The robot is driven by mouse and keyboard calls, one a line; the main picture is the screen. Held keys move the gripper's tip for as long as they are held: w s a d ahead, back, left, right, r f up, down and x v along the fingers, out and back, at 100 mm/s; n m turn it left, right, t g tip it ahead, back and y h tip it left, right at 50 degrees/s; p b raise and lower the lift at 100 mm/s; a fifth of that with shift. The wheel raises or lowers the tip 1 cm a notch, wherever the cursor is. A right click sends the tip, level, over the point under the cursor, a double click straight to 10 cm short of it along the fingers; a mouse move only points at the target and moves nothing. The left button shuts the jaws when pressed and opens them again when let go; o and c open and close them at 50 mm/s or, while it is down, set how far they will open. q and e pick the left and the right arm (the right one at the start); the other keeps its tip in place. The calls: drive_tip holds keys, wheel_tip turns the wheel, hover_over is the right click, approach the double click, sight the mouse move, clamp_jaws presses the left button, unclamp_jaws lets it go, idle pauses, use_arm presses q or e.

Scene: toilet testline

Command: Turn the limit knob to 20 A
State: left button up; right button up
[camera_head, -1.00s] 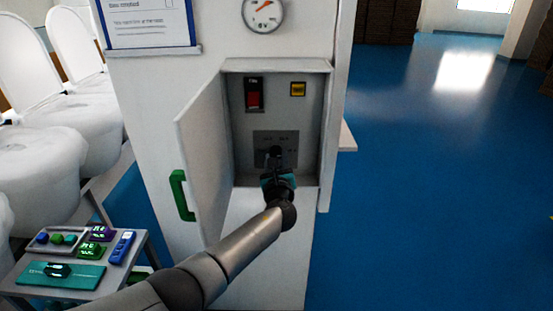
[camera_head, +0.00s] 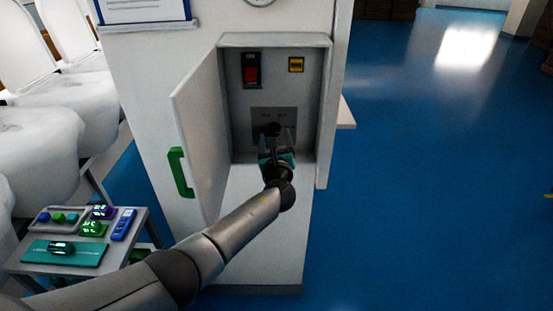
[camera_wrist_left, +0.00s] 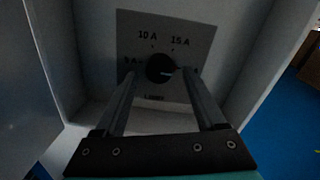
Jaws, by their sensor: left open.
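The limit knob (camera_wrist_left: 158,67) is a round black knob on a grey plate (camera_wrist_left: 200,30) inside the open cabinet. The plate is marked 5 A at left, then 10 A and 15 A above; a label at the right is mostly hidden by a finger. A pale mark on the knob points right. My left gripper (camera_wrist_left: 161,74) is open, with one finger on each side of the knob; I cannot tell whether they touch it. In the head view, the left gripper (camera_head: 274,140) reaches into the cabinet and covers part of the plate.
The cabinet door (camera_head: 200,140) with a green handle (camera_head: 180,172) stands open at left. A red switch (camera_head: 251,70) and yellow button (camera_head: 296,65) sit above the plate. A small table (camera_head: 80,245) with devices stands at lower left. Blue floor is free at right.

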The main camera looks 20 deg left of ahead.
use_arm(q)
drive_tip(key=p+v, duration=0.1)
drive_tip(key=v, duration=1.3)
